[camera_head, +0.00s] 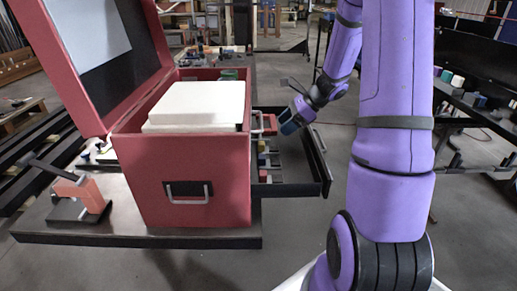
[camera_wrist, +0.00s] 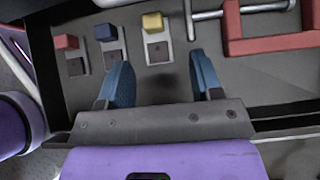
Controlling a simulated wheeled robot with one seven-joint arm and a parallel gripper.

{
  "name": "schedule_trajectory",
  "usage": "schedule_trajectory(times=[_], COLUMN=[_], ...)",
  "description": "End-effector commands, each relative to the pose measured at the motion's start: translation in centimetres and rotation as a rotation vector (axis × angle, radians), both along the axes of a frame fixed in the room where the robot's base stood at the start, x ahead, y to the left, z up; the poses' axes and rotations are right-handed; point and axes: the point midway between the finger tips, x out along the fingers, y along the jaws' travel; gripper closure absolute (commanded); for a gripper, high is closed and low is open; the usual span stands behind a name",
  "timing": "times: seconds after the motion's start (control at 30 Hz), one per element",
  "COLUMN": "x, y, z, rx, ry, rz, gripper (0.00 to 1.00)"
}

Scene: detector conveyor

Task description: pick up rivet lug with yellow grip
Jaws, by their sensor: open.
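The rivet lug with the yellow grip (camera_wrist: 152,22) lies in a dark open drawer (camera_head: 312,188), its light metal plate toward my gripper in the wrist view. My gripper (camera_wrist: 162,82) is open and empty, its two blue fingers apart. The yellow-gripped lug is ahead of the fingertips, roughly in line with the gap between them, and not touched. In the head view my gripper (camera_head: 293,121) hangs over the far part of the drawer, and the small lugs there are hard to tell apart.
Left of it in the wrist view are similar lugs with a blue grip (camera_wrist: 105,32) and a red grip (camera_wrist: 66,42). A red clamp (camera_wrist: 285,43) with a metal bar lies close on the right. An open red case (camera_head: 190,160) stands beside the drawer.

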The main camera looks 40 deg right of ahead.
Motion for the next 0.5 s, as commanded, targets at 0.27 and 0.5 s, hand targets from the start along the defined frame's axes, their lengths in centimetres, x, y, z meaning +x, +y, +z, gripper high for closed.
schedule_trajectory(times=[0.27,0.5], x=[1.4,1.8], y=[2.3,3.5], z=[-2.6,-3.8], rx=[0.0,0.0], ry=[0.001,0.002], rz=[0.005,0.006], gripper=[0.4,0.4])
